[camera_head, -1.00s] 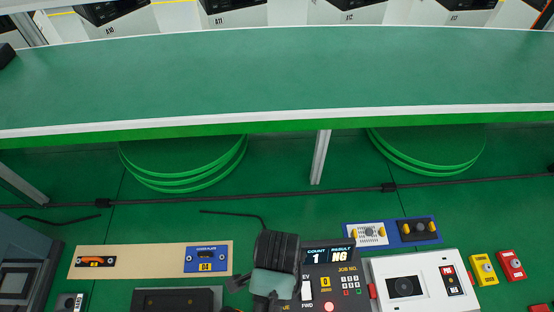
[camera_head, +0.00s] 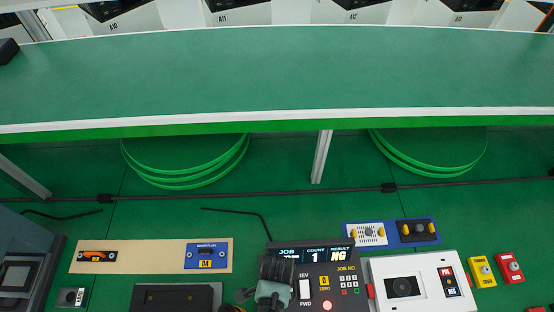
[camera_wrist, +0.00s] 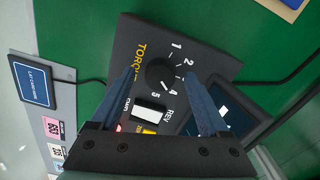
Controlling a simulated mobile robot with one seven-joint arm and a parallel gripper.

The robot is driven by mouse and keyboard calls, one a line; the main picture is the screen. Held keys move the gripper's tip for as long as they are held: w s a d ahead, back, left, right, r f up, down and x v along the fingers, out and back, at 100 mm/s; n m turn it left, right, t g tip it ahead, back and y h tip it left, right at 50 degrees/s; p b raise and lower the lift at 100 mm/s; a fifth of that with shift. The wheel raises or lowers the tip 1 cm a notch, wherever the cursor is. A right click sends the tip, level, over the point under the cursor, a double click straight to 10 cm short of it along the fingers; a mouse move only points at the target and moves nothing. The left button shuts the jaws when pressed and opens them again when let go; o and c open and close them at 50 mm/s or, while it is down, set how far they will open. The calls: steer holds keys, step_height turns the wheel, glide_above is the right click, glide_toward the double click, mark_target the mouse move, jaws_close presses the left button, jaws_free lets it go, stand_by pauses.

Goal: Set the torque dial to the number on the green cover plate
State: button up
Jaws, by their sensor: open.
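The torque dial (camera_wrist: 160,73) is a round black knob on a dark panel lettered TORQUE, with numbers around it; 1, 2, 4 and 5 are legible. Its pointer setting is too small to read. My gripper (camera_wrist: 161,76) is open, its two blue-grey fingers on either side of the dial in the wrist view; contact cannot be told. In the head view my gripper (camera_head: 272,292) covers the lower left of the controller (camera_head: 335,283), hiding the dial. I see no green cover plate; a blue plate (camera_head: 206,255) on the beige board carries the number 04.
The controller's display (camera_head: 312,256) reads COUNT 1 and RESULT NG. A white box (camera_head: 425,270), a yellow switch box (camera_head: 482,271) and a red one (camera_head: 509,267) stand to the right. An orange-handled part (camera_head: 97,256) lies on the board (camera_head: 148,257).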

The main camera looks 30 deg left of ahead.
steer(key=shift+f, duration=0.2)
jaws_close()
stand_by(0.4)
